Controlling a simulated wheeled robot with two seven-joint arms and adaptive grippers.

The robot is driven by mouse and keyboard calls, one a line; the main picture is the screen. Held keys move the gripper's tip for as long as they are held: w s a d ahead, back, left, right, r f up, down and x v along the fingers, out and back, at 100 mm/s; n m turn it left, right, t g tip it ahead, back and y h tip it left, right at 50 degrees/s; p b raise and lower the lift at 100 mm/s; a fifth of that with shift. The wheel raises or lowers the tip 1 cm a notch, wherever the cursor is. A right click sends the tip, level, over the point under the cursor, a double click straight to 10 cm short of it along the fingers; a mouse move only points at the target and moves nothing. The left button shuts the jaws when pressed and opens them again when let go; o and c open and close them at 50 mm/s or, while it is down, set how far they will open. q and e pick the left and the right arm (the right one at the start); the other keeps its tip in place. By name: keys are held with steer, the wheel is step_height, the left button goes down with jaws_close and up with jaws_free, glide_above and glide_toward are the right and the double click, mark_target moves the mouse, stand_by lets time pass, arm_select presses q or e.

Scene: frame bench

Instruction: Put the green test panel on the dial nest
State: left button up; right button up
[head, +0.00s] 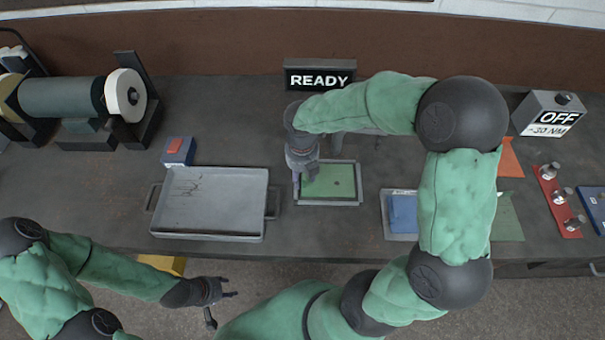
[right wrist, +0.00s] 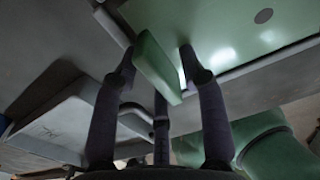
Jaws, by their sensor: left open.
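A green test panel (head: 325,181) with a small dark dot lies inside a grey rectangular frame (head: 329,203), which I take for the dial nest, in front of the READY sign. My right gripper (head: 304,178) points down at the panel's left edge. In the right wrist view, its fingers (right wrist: 158,60) stand either side of an upright green tab (right wrist: 156,68), beside the panel's flat face (right wrist: 228,30). I cannot tell if both fingers press on the tab. My left gripper (head: 228,303) is open and empty, in front of the bench's front edge.
A grey tray (head: 212,230) lies left of the frame, with a red-buttoned blue box (head: 178,150) behind it. A blue block (head: 403,214) sits to the right, partly behind my right arm. The READY sign (head: 320,75) and an OFF box (head: 547,113) stand farther back.

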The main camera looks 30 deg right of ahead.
steer(key=shift+r+p, duration=1.2)
steer(key=shift+r, duration=2.75)
